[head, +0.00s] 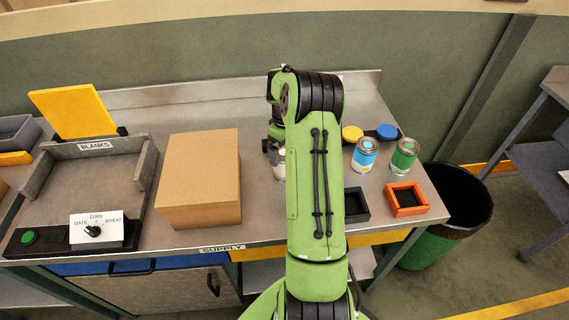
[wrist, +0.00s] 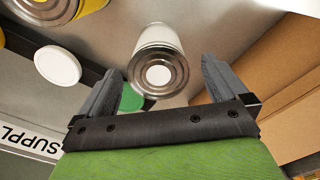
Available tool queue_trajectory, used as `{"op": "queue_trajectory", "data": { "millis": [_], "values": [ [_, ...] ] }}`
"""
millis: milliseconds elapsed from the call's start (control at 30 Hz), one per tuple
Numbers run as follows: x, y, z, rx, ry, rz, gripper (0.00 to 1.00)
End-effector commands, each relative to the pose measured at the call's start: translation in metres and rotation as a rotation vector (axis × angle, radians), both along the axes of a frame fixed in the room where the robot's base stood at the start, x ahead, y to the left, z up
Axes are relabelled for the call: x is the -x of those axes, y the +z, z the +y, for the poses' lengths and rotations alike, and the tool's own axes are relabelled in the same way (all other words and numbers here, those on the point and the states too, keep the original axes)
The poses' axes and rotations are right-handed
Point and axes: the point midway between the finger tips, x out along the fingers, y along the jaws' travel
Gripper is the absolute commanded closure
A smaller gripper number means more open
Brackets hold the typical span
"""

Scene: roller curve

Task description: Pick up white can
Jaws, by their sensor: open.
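The white can (wrist: 155,38) stands in the upper middle of the wrist view, with a grey metal rim and a pale centre on its top. In the head view only a sliver of it (head: 281,165) shows left of my arm; the rest is hidden. My gripper (wrist: 161,68) is open, with one grey finger on each side of the can's near end in the wrist view. I cannot tell whether either finger touches it. In the head view my green arm hides most of the gripper.
A cardboard box (head: 200,180) stands left of my arm and shows at the right of the wrist view (wrist: 290,90). Blue (head: 364,155) and green (head: 404,155) cans stand at right, behind black (head: 355,207) and orange (head: 406,199) trays. A yellow-sided can (wrist: 92,5) is at the wrist view's upper left.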

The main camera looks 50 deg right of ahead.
Motion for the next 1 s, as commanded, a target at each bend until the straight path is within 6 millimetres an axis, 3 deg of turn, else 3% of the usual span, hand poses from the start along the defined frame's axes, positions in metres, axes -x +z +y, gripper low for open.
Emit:
{"op": "queue_trajectory", "data": {
  "millis": [400, 633, 1000],
  "values": [
    [-0.004, -0.061, -0.003, -0.001, 0.002, 0.001, 0.00],
    [-0.004, -0.063, -0.003, 0.001, 0.002, 0.000, 0.00],
    [-0.004, -0.063, -0.003, 0.001, 0.002, 0.000, 0.56]
  ]
}}
